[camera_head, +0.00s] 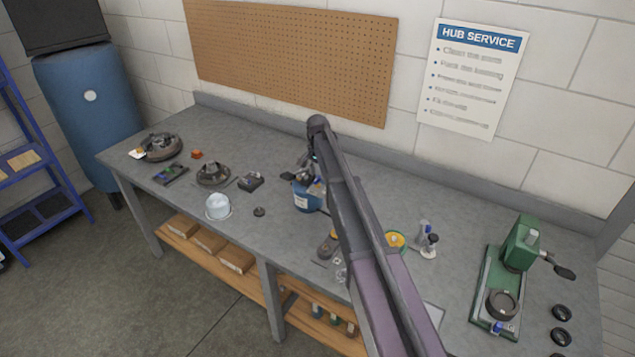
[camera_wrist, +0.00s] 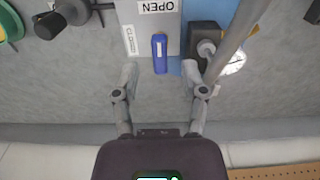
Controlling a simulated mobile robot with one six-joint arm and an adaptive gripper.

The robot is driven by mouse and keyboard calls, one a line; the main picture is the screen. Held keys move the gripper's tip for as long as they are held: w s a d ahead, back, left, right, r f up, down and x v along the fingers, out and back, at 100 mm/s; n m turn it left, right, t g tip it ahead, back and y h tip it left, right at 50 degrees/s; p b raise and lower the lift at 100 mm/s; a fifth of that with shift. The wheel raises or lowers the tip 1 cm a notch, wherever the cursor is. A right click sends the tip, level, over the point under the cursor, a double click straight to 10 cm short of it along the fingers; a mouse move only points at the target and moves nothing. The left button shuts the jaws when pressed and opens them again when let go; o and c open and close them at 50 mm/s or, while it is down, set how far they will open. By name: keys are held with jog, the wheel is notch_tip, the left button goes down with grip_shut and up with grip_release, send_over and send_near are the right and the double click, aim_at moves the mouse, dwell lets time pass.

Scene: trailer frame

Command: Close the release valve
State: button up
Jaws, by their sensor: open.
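In the wrist view a short blue lever (camera_wrist: 159,50), apparently the release valve handle, stands lengthwise on a grey panel. A white "OPEN" label (camera_wrist: 158,6) lies past its upper end, and a second label (camera_wrist: 130,40), seemingly "CLOSED", is at its left. My gripper (camera_wrist: 160,78) is open, one fingertip on each side of the lever's lower end, with gaps on both sides. I cannot tell the height difference. In the head view my gripper (camera_head: 308,165) is partly hidden by my arm, above a blue unit (camera_head: 308,197) on the bench; the lever is not clear there.
A white gauge (camera_wrist: 235,63), a dark block (camera_wrist: 202,40) and a grey bar are close right of my gripper. A green press (camera_head: 520,245) and several hub parts stand elsewhere on the grey bench (camera_head: 265,150).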

jog(key=shift+f+b, duration=0.8)
jog(key=shift+f, duration=0.25)
grip_shut()
